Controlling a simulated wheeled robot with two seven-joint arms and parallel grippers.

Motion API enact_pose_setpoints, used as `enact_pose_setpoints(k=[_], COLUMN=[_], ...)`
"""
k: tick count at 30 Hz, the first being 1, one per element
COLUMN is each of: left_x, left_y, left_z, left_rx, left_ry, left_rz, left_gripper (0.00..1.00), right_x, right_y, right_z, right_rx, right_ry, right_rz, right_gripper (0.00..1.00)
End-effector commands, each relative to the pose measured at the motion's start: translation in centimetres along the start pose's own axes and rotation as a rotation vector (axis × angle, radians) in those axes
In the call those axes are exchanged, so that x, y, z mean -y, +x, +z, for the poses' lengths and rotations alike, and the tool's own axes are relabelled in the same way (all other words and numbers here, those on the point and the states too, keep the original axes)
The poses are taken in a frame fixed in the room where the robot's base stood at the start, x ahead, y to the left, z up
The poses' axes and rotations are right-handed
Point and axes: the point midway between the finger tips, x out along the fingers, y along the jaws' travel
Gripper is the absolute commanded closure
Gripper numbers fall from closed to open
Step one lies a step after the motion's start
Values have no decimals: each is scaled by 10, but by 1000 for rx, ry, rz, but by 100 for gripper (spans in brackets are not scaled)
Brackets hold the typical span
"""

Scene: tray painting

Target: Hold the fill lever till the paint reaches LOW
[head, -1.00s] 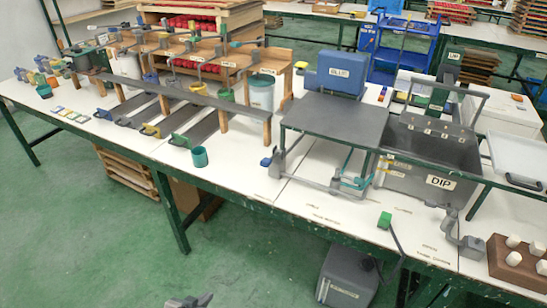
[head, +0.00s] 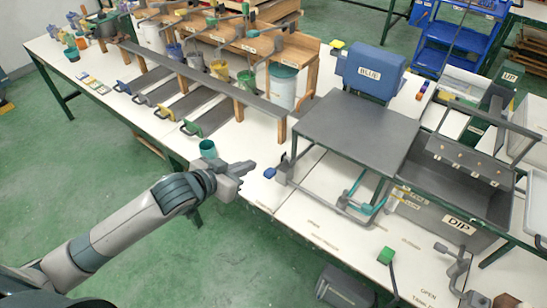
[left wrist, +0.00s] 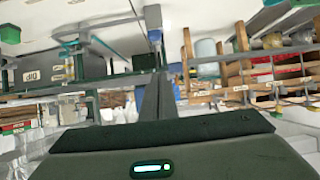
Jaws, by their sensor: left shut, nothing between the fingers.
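The DIP tank (head: 470,200) stands at the right with grey walls, and a small gauge with yellow marks (head: 408,200) is on its near left side. The lettering there is too small to read. The blue tank labelled BLUE (head: 370,72) stands behind a grey raised plate (head: 360,130). A lever with a blue handle (head: 269,173) sticks out at the plate's front left corner; I cannot read its label. My left gripper (head: 247,168) is shut and empty, just left of this handle and apart from it. In the left wrist view the blue handle (left wrist: 155,36) lies beyond the shut fingers (left wrist: 156,98).
A teal cup (head: 208,149) stands just behind my left gripper. A teal-handled lever (head: 365,207) and a green-handled lever (head: 386,256) are farther right. Grey channels with wooden posts fill the left side. The white table front between the blue and green handles is mostly clear.

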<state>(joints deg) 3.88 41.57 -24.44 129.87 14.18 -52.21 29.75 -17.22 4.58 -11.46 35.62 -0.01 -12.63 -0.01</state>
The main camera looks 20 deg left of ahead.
Motion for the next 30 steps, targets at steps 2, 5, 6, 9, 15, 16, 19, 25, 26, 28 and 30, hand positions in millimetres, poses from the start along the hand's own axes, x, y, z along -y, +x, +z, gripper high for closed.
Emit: enact_pose_setpoints(k=[2, 5, 6, 9, 15, 16, 19, 25, 26, 28, 30], left_x=[0, -1, 0, 0, 0, 0, 0, 0, 0, 0, 0], left_y=[-1, -1, -1, -1, 2, 4, 11, 35, 40, 50, 62], left_z=[-2, -1, -1, -1, -2, -2, -2, -4, -4, -4, -4], left_rx=[0, -1, -1, -1, -2, -2, -2, -1, -1, -1, -1], left_ry=[1, 1, 1, 0, -1, -1, -2, -1, -1, -1, -2], left_rz=[1, 1, 1, 1, 1, 1, 1, 0, 0, 0, 0], left_gripper=[100, 100, 100, 100, 100, 100, 100, 100, 100, 100, 100], right_x=[0, 0, 0, 0, 0, 0, 0, 0, 0, 0, 1], right_y=[0, 0, 0, 0, -2, -2, -5, -13, -15, -18, -22], right_z=[1, 1, 0, 0, 0, 0, 0, -1, -1, -2, -2], right_rx=[1, 1, 1, 1, 1, 1, 1, 1, 1, 1, 0], right_ry=[0, 0, 0, 0, 0, 0, 0, 0, 0, 1, 1], right_rz=[0, 0, 0, 0, 0, 0, 0, 0, 0, -1, -1], right_gripper=[69, 69, 69, 69, 69, 69, 69, 69, 69, 69, 69])
